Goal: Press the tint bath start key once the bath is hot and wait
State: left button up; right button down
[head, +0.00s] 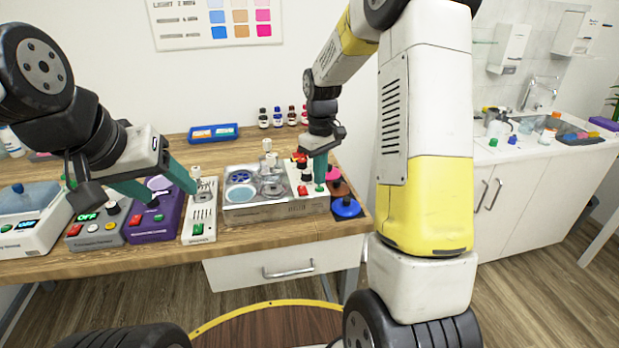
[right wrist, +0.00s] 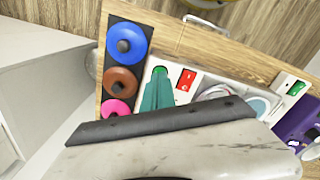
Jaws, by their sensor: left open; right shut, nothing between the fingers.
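The tint bath (head: 275,211) is a steel and white unit with round wells at the middle of the bench. Its right-hand panel has a red switch (head: 302,190) and a green key (head: 320,188). My right gripper (head: 320,178) is shut and empty, pointing down with its tips at the green key. The right wrist view shows the green key (right wrist: 159,70) partly behind the fingertips, and the red switch (right wrist: 187,80) beside them. I cannot tell whether the tips touch the key. My left gripper (head: 170,192) is open and empty above the purple unit and white strip.
A purple unit (head: 153,222), a white switch strip (head: 200,215), a grey unit (head: 97,230) and a blue-lidded white unit (head: 27,222) stand left of the bath. Blue, brown and pink knobbed discs (right wrist: 124,43) sit right beside it. Small bottles (head: 277,117) stand behind.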

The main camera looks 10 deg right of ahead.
aim_at(320, 188)
jog(key=shift+f, duration=0.85)
dwell(0.9)
jog(key=shift+r, duration=4)
jog(key=s+r+m+t+y, duration=0.1)
jog(key=s+r+m+t, duration=0.15)
jog(key=s+r, duration=0.75)
jog(key=s+a+m+t+y, duration=0.1)
jog(key=s+a+m+t, duration=0.1)
jog(key=s, duration=1.2)
jog(key=shift+s+r+m+t, duration=0.15)
jog(key=shift+r+m+t, duration=0.1)
jog(key=shift+m+t, duration=0.5)
